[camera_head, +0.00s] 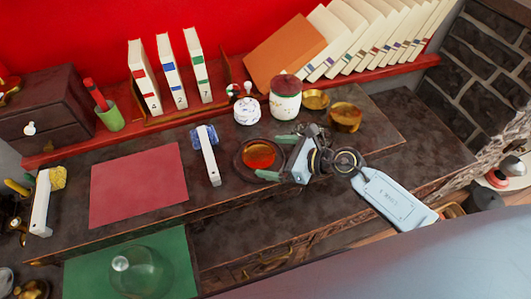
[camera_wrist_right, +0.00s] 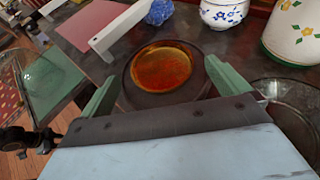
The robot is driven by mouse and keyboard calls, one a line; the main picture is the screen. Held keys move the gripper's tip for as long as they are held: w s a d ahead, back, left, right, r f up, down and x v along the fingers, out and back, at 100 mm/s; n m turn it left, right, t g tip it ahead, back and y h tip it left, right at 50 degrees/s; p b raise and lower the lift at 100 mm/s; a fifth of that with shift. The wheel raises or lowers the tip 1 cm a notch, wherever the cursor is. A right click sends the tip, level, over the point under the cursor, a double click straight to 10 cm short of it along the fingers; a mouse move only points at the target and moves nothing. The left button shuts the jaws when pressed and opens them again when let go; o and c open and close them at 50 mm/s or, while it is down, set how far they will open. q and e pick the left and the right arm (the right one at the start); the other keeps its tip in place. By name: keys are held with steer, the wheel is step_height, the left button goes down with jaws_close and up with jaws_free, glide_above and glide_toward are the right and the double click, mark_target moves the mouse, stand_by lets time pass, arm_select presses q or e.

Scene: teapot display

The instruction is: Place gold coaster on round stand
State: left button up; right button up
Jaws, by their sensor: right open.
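A round, gold-rimmed disc with an orange-amber face, which looks like the gold coaster (camera_head: 258,153), lies flat on a dark round base, which looks like the round stand (camera_head: 240,165). In the right wrist view the disc (camera_wrist_right: 162,68) sits inside the rim of the dark base (camera_wrist_right: 150,101). My right gripper (camera_head: 272,158) is open, its green fingers at the right side of the disc in the head view. In the wrist view its fingertips (camera_wrist_right: 160,75) lie on either side of the disc, apparently without touching it. My left gripper is not in view.
A small gold dish (camera_head: 315,99) and a brass bowl (camera_head: 345,118) stand behind my right gripper. A white floral pot (camera_head: 247,112) and a lidded canister (camera_head: 286,97) stand behind the disc. A white-handled blue roller (camera_head: 209,158) and a red mat (camera_head: 138,185) lie left.

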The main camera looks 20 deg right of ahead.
steer(key=v, duration=0.8)
steer(key=shift+s+d, duration=0.2)
steer(key=shift+r, duration=0.1)
